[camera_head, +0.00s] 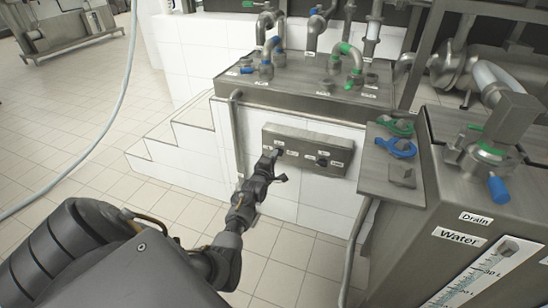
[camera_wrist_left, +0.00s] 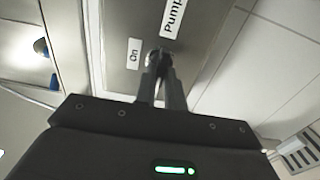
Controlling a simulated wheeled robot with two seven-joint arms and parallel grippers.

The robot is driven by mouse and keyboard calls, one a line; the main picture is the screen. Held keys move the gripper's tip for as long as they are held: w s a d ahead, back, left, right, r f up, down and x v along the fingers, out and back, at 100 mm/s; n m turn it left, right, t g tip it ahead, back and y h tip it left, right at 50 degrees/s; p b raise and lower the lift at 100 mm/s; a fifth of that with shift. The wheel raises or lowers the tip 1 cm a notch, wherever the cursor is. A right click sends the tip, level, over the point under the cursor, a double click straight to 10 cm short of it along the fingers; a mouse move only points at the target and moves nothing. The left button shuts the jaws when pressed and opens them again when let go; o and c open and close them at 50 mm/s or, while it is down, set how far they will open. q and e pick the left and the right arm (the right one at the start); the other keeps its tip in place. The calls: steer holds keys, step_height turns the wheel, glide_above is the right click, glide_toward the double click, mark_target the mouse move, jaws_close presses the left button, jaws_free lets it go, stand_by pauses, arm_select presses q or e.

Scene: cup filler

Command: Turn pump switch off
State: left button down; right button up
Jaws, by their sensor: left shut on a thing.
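A grey metal switch box (camera_head: 318,149) is fixed to the white tiled wall, with two black knobs and small white labels. My left gripper (camera_head: 271,157) is at the box's left knob. In the left wrist view my left gripper (camera_wrist_left: 161,72) is shut on the pump switch (camera_wrist_left: 158,56), a dark knob partly hidden by the fingers. The labels "On" (camera_wrist_left: 134,53) and "Pump" (camera_wrist_left: 174,16) show beside the knob. The right knob (camera_head: 322,161) on the box is untouched. My right gripper is not in view.
A steel counter (camera_head: 300,88) with pipes and blue and green valves stands above the box. A steel tank (camera_head: 450,215) labelled "Water" and "Drain" stands at the right. White tiled steps are at the left, with open tiled floor beyond.

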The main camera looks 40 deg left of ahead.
arm_select(q)
steer(key=c, duration=1.5)
jaws_free()
